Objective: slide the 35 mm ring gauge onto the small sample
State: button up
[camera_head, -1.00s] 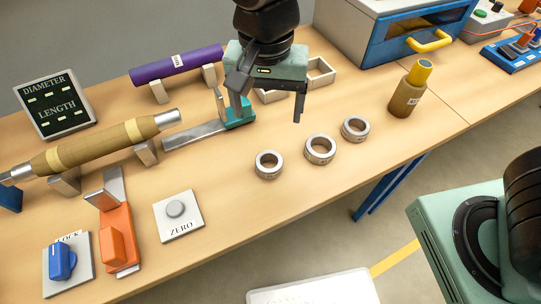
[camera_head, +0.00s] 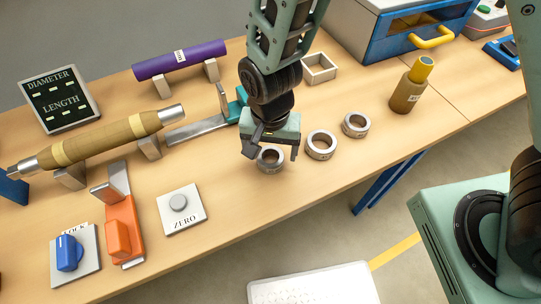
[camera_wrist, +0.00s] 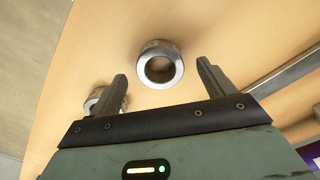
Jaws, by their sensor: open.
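Three metal ring gauges lie on the table: a left ring (camera_head: 271,160), a middle ring (camera_head: 321,145) and a right ring (camera_head: 355,125). Their size marks are too small to read, so I cannot tell which is 35 mm. My gripper (camera_head: 270,152) is open and empty, pointing down at the left ring. In the wrist view that ring (camera_wrist: 160,64) is ahead of and between the fingertips of my gripper (camera_wrist: 163,68), and another ring (camera_wrist: 95,100) is partly hidden behind a finger. The small sample appears to be the brown bottle-like piece with a yellow top (camera_head: 408,90), upright at the right.
A long wound bushing (camera_head: 100,140) rests on supports at the left, with a purple roll (camera_head: 180,60) behind. A ZERO button plate (camera_head: 181,209) and an orange slide (camera_head: 122,235) stand in front. A blue-fronted oven (camera_head: 405,35) is at the back right.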

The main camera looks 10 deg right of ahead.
jog(key=shift+f, duration=1.35)
jog(key=shift+c, duration=0.3)
jog(key=c, duration=1.1)
jog(key=shift+r, duration=0.1)
